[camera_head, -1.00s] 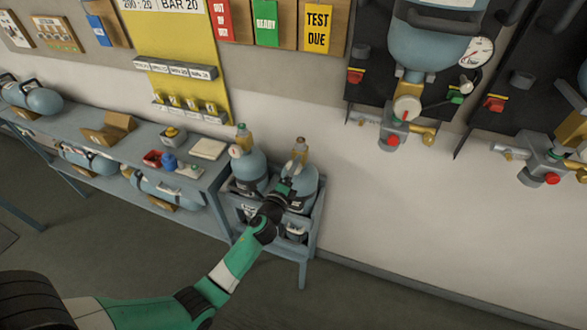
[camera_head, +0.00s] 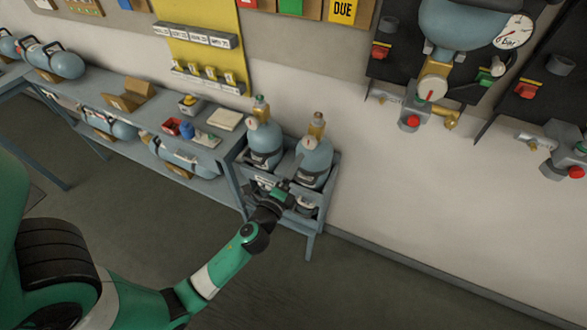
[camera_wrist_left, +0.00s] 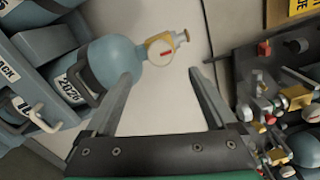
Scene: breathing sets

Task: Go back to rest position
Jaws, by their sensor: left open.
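My left arm reaches in from the lower left in the head view. My left gripper (camera_head: 284,188) is just in front of the small blue rack (camera_head: 325,185) that holds blue cylinders. In the left wrist view the left gripper (camera_wrist_left: 168,85) has its two fingers wide apart with nothing between them. A blue cylinder (camera_wrist_left: 115,65) with a yellow valve shows beyond the left finger. In the head view the right rack cylinder (camera_head: 314,160) and the left one (camera_head: 264,142) stand upright. My right gripper is in neither view.
A blue-grey bench (camera_head: 95,90) with more cylinders runs along the wall to the left. A dark wall panel (camera_head: 395,60) with a hanging blue cylinder (camera_head: 455,25) and gauge is at the upper right. The floor (camera_head: 400,300) in front is clear.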

